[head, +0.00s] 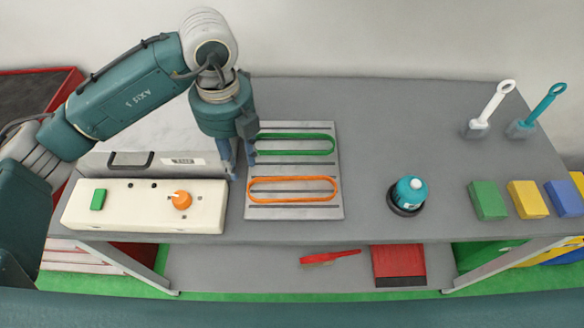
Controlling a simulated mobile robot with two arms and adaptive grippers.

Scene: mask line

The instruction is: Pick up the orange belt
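The orange belt (293,178) is a long flat loop lying on the front part of a light grey slotted board (292,212) on the table. A green belt (310,138) of similar shape lies behind it on the same board. My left gripper (238,168) points down at the left edge of the board, to the left of the green belt and behind the left end of the orange belt. Its two fingers are apart, with nothing seen between them. My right gripper is not in view.
A white control box (140,215) with a green button and orange knob stands left of the board. A teal-topped round device (409,193) is to the right, then green, yellow and blue blocks (527,199). Table between board and device is clear.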

